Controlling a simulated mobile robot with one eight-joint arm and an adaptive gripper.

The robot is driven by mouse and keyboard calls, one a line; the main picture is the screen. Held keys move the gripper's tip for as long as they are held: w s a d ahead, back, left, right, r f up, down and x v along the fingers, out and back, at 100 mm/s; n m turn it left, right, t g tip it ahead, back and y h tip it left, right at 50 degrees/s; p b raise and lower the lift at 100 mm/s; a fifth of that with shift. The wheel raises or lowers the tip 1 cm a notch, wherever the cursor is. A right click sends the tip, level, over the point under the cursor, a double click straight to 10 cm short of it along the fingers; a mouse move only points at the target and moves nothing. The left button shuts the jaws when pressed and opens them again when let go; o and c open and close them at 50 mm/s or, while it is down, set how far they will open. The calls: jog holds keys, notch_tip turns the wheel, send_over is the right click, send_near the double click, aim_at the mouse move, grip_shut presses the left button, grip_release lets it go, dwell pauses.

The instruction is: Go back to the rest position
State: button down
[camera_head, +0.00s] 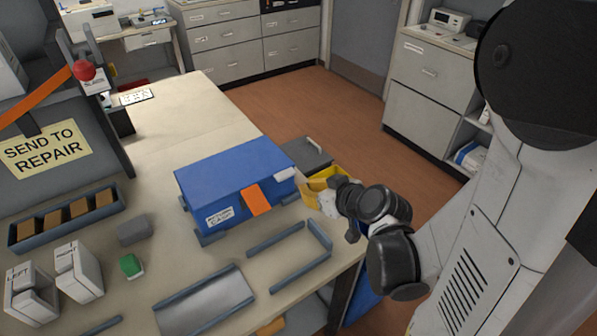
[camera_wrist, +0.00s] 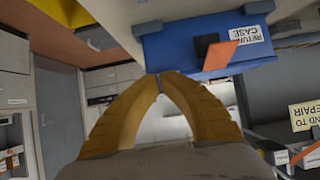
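My gripper (camera_wrist: 162,80) shows large in the wrist view, with its two yellow fingers curving together and their tips meeting. Nothing shows between the fingers. In the head view, my arm comes in from the right and its wrist end is at the table's right edge, right of the blue return case (camera_head: 235,180); the fingertips are hard to make out there. The blue case stands closed on the table with an orange latch (camera_head: 257,199) on its front. It also shows in the wrist view (camera_wrist: 185,50), beyond the fingertips.
A yellow bin (camera_head: 318,182) and a dark grey box (camera_head: 306,153) are close to my gripper. Grey rail frames (camera_head: 317,262) and a metal tray (camera_head: 205,300) lie in front of the case. LEFT and RIGHT holders (camera_head: 78,272) stand at left. Floor (camera_head: 290,110) is clear behind the table.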

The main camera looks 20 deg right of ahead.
jog(key=s+a+r+m+g+h, duration=0.1)
jog(key=s+a+r+g, duration=0.1)
jog(key=s+r, duration=0.2)
jog(key=s+a+r+m+g+h, duration=0.1)
jog(key=s+a+r+g, duration=0.1)
jog(key=s, duration=0.6)
jog(key=shift+a+r, duration=0.6)
jog(key=shift+r, duration=0.25)
